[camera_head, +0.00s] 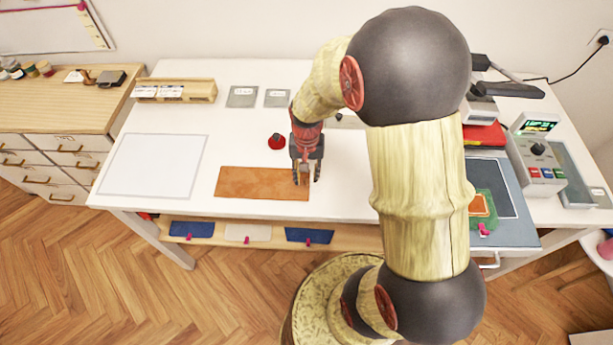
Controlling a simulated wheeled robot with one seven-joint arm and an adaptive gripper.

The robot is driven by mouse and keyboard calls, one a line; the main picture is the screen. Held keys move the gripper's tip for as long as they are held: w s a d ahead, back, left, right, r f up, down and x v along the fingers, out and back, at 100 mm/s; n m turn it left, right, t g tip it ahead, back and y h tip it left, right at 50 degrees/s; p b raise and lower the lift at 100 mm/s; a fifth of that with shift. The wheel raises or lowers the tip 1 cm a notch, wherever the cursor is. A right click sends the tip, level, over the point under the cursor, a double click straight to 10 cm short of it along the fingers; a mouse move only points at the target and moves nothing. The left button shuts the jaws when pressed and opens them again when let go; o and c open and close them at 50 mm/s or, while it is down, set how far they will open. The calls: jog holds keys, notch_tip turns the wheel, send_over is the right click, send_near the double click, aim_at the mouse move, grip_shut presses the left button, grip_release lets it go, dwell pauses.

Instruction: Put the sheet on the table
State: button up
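A brown, leather-like rectangular sheet (250,184) lies on the white table (230,125), near its front edge. It looks flat. My gripper (306,177) points down over the right end of this sheet. Its two fingers look spread, with a gap between them. I cannot tell whether the fingertips touch the sheet. More sheets lie on the wooden shelf under the table front: a blue one (192,229), a pale one (247,233) and another blue one (310,236), each with a pink tab.
A white square mat (152,166) lies at the table's left. A small red object (277,142) stands behind the brown sheet. A wooden holder (190,91) and two grey plates (242,96) are at the back. A machine (538,160) is at right. My arm hides the table's right middle.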

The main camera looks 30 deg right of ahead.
jog(key=s+a+r+n+t+p, duration=0.1)
jog(key=a+r, duration=0.1)
jog(key=r, duration=0.8)
jog(key=s+a+r+n+t+p, duration=0.1)
jog(key=s+a+r, duration=0.15)
jog(key=r, duration=0.75)
jog(key=s+a+r+n+t, duration=0.3)
jog(key=s+a+r+n, duration=0.2)
jog(key=s+r, duration=0.4)
jog(key=shift+s+a+r+t, duration=0.3)
jog(key=shift+a+r, duration=0.1)
jog(key=shift+a, duration=0.35)
jog(key=shift+f, duration=0.1)
